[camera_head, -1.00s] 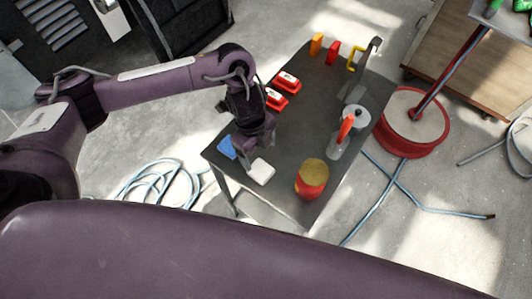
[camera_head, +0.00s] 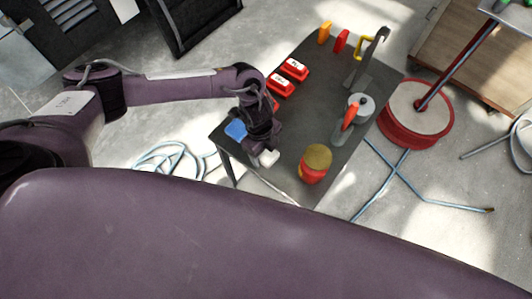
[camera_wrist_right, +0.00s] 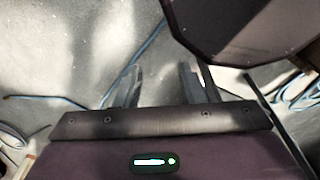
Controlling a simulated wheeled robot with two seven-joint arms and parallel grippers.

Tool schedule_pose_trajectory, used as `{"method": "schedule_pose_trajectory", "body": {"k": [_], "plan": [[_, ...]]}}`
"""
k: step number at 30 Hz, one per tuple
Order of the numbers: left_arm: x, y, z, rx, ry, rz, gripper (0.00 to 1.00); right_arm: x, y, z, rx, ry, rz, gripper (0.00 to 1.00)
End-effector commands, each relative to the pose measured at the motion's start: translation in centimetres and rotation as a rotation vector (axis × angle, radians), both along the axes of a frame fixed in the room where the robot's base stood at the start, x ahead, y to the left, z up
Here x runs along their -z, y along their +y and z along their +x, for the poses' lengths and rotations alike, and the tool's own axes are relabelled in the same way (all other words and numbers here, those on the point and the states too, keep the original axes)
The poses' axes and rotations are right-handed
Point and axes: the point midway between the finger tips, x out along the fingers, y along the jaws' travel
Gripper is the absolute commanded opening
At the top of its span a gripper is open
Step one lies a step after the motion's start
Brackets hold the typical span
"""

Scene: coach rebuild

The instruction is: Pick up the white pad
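The white pad (camera_head: 269,158) lies near the front left edge of the dark table (camera_head: 308,112) in the head view. My left gripper (camera_head: 264,149) is right at it, pointing down, and covers part of it. Its fingertips are too hidden to tell whether they are open or have closed on the pad. My right gripper (camera_wrist_right: 165,88) shows in the right wrist view with its two fingers apart and nothing between them, above the grey floor.
A blue pad (camera_head: 236,130) lies just left of my left gripper. A red can with a yellow top (camera_head: 316,163) stands to the right, and a grey canister with a red handle (camera_head: 353,114) behind it. Red boxes (camera_head: 294,69) sit farther back. Blue hoses (camera_head: 172,156) lie on the floor.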

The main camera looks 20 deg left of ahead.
Motion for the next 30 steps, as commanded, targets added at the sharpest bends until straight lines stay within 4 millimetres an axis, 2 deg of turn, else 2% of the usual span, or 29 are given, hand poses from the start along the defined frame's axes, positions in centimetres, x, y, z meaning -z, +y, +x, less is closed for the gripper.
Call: {"method": "schedule_pose_trajectory", "body": {"k": [1, 6, 8, 15, 20, 23, 26, 30], "plan": [[0.0, 0.0, 0.0, 0.0, 0.0, 0.0, 0.6, 0.0, 0.0, -0.4, 0.0, 0.005, 0.0, 0.36], [0.0, 0.0, 0.0, 0.0, 0.0, 0.0, 0.38, 0.1, 0.0, -1.4, 0.0, 0.02, -0.001, 0.36], [0.0, 0.0, 0.0, 0.0, 0.0, 0.0, 0.32, 0.1, -0.1, -1.6, 0.0, 0.023, -0.001, 0.36], [-0.1, 0.0, 0.0, 0.0, -0.001, 0.0, 0.32, 0.2, -0.1, -1.7, 0.0, 0.024, -0.001, 0.36], [-0.9, 0.0, 0.1, 0.001, -0.001, -0.001, 0.32, 0.3, 0.0, -1.5, 0.0, 0.022, -0.002, 0.36], [-2.3, 0.0, 0.1, 0.001, -0.002, -0.002, 0.32, 0.4, 0.0, -1.3, 0.0, 0.02, -0.001, 0.36], [-4.6, -0.1, 0.2, 0.002, -0.005, -0.004, 0.32, 0.7, 0.0, -1.3, 0.0, 0.019, -0.001, 0.36], [-8.9, -0.1, 0.2, 0.004, -0.009, -0.004, 0.32, 1.2, 0.0, -1.2, 0.0, 0.018, -0.001, 0.36]]}}
